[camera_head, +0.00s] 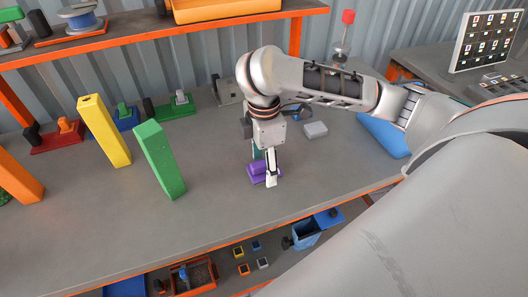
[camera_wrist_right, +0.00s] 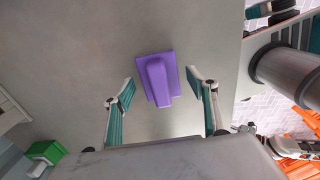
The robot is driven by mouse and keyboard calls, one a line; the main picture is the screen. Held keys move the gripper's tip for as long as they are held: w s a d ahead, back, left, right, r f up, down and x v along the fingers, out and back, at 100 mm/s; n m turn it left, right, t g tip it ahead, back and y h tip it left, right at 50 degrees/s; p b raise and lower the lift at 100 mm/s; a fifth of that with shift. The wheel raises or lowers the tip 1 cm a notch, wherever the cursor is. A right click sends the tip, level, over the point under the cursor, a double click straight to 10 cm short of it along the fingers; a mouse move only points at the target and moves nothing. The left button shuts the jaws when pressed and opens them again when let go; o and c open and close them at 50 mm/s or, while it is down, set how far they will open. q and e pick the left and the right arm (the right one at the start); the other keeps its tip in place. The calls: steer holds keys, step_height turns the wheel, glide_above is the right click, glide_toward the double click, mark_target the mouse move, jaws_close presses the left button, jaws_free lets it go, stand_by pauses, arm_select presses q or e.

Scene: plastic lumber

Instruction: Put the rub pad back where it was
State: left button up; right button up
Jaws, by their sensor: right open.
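A purple rub pad (camera_head: 262,168) with a raised handle lies on the grey workbench (camera_head: 220,215) near its front edge. In the right wrist view the purple pad (camera_wrist_right: 158,80) lies flat, with bare bench around it. My right gripper (camera_head: 265,162) points down over the pad and partly hides it in the head view. Its two teal-lined fingers (camera_wrist_right: 162,92) are open, one on each side of the pad, with gaps between them and the pad. My left gripper is not in view.
A green post (camera_head: 160,160) and a yellow post (camera_head: 104,130) stand left of the pad. A red pad with an orange handle (camera_head: 60,137) lies farther left. A small grey block (camera_head: 315,130) lies behind right. A shelf (camera_head: 150,32) runs above the bench's back.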

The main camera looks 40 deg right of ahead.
mark_target(264, 161)
step_height(264, 161, up, 10)
steer(key=p, duration=0.4)
steer(key=shift+w+r+p, duration=0.1)
steer(key=shift+r+p, duration=0.15)
steer(key=shift+p, duration=0.1)
steer(key=shift+r, duration=0.8)
